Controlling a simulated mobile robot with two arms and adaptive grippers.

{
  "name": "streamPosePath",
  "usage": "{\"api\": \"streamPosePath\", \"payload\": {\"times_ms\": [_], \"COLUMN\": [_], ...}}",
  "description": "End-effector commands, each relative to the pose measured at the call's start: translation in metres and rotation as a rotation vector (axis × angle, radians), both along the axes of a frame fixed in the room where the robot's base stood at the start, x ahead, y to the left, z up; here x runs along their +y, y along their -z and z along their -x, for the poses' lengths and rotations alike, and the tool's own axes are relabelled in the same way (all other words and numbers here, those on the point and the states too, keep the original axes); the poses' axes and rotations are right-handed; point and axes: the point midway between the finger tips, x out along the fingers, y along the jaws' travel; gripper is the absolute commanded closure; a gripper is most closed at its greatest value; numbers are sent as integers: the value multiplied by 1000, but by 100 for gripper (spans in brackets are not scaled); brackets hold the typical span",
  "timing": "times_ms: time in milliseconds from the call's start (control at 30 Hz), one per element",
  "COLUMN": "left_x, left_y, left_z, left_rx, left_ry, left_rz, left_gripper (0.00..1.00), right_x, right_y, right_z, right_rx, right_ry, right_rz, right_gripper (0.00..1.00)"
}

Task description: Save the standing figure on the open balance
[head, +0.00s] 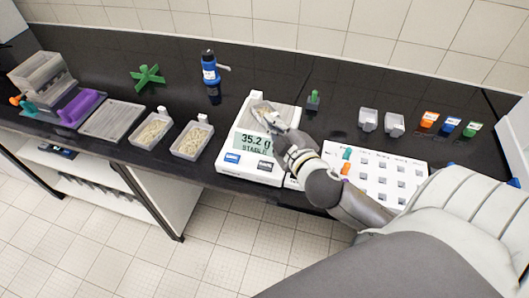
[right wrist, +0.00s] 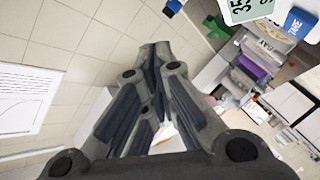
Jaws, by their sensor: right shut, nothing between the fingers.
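The white balance (head: 228,166) stands on the black bench, its display (head: 252,143) reading 35.2 g and STABLE. My right gripper (head: 270,120) is shut and empty, over the balance's right side. In the right wrist view its closed fingertips (right wrist: 155,50) point toward the wall; part of the display (right wrist: 242,8) and the TARE button (right wrist: 298,22) show at top right. My left gripper is out of view.
Two trays of pale grains (head: 190,143) (head: 152,132) stand left of the balance. A blue bottle (head: 209,70) and a green cross-shaped piece (head: 147,76) are behind. A white board with small slots (head: 385,170) lies to the right, partly behind my arm.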

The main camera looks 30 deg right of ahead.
Motion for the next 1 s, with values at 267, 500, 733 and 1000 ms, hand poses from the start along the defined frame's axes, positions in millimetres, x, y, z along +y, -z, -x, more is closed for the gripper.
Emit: {"api": "streamPosePath", "payload": {"times_ms": [267,500,733,1000], "left_x": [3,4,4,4], "left_y": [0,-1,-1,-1], "left_z": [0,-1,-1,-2], "left_rx": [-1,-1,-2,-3], "left_ry": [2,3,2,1], "left_rz": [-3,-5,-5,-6], "left_gripper": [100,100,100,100], "right_x": [50,95,84,32], "right_y": [-85,-86,-39,-4], "right_z": [-30,-21,-6,3], "right_rx": [-323,-399,-255,-5], "right_ry": [-417,-833,-1201,-1425], "right_rz": [448,863,1253,1520], "right_gripper": [100,100,100,100]}}
